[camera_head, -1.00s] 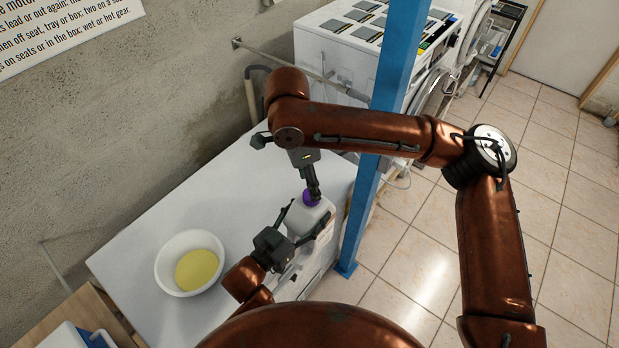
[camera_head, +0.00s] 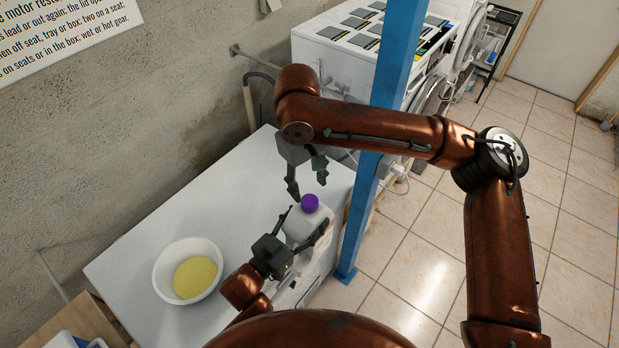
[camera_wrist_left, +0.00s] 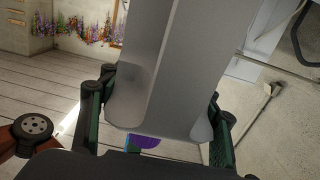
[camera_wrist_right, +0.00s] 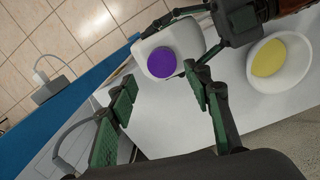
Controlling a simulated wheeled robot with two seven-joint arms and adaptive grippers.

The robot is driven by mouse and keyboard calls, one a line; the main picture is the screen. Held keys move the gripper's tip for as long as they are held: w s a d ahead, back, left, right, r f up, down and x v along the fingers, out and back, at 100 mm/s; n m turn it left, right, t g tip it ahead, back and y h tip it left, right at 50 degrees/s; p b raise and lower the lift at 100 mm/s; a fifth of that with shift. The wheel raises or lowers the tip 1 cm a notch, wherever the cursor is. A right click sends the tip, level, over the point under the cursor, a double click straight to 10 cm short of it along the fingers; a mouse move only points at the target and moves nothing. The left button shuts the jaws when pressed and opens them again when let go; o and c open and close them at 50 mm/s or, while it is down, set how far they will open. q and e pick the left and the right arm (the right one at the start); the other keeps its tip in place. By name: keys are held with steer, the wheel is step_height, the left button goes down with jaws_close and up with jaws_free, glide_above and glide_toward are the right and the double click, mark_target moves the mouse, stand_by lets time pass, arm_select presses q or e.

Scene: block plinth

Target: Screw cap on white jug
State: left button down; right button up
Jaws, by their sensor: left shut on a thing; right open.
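The white jug (camera_head: 305,222) stands upright near the right end of the white table. The purple cap (camera_head: 310,203) sits on top of its neck; whether it is tight I cannot tell. My left gripper (camera_head: 301,231) is shut around the jug's sides, and the jug fills the left wrist view (camera_wrist_left: 165,70) between the fingers. My right gripper (camera_head: 306,178) is open and empty, above and just behind the cap, apart from it. In the right wrist view the cap (camera_wrist_right: 189,61) shows beyond the open fingers (camera_wrist_right: 170,95), on the jug (camera_wrist_right: 158,63).
A white bowl with yellow contents (camera_head: 160,278) stands on the table (camera_head: 215,205) to the left of the jug. A blue post (camera_head: 374,180) rises close to the right of the jug. White machines (camera_head: 335,62) stand at the back.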

mark_target(310, 200)
steer(key=n, duration=0.6)
steer(key=shift+r, duration=0.25)
steer(key=n, duration=0.4)
steer(key=shift+d+r, duration=0.1)
steer(key=shift+r, duration=0.05)
steer(key=n, duration=0.5)
steer(key=shift+r+n+y, duration=0.2)
steer(key=shift+n+y, duration=0.1)
steer(key=shift+n, duration=0.1)
steer(key=n, duration=0.5)
steer(key=shift+r, duration=0.2)
steer(key=shift+f, duration=0.1)
steer(key=shift+f, duration=3.9)
